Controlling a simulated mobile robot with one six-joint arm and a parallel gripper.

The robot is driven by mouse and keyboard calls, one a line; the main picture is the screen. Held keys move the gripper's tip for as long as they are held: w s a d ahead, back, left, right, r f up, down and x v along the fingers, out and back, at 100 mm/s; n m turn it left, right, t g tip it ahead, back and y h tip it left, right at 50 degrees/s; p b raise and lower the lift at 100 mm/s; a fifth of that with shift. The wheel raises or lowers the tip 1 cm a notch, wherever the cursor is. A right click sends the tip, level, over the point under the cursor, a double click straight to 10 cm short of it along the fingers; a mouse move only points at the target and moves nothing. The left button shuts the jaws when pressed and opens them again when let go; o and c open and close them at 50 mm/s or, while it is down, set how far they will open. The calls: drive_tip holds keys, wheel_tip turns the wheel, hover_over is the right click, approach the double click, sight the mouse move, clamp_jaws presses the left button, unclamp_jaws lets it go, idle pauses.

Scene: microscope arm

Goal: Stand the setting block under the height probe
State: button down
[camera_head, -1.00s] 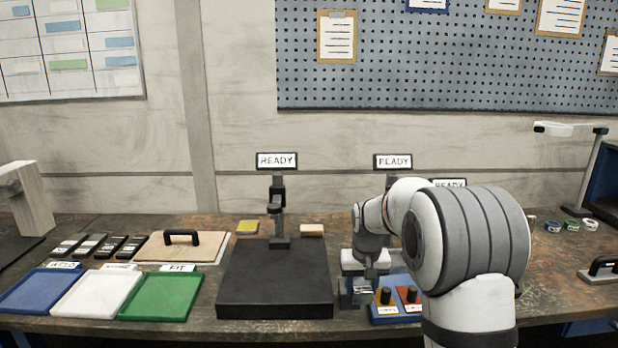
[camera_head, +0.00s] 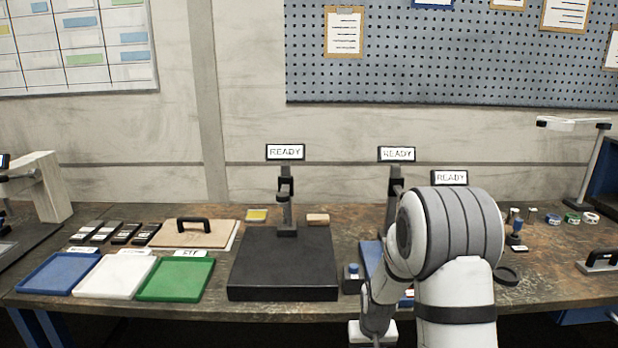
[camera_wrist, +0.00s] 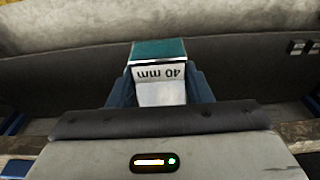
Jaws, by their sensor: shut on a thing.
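In the head view my wrist hangs at the bottom edge, in front of the bench; the fingers and block are not visible there. What looks like the height probe, a dark stand with an arm (camera_head: 285,196), rises from the back of a black plate (camera_head: 283,265) left of my arm. The plate's top is bare.
Green (camera_head: 175,280), white (camera_head: 113,277) and blue (camera_head: 58,273) trays lie to the left. A second stand (camera_head: 395,190) and a blue fixture (camera_head: 371,256) are partly behind my arm.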

drive_tip(key=shift+s+f, duration=1)
drive_tip(key=shift+s, duration=0.1)
drive_tip(key=shift+d, duration=0.15)
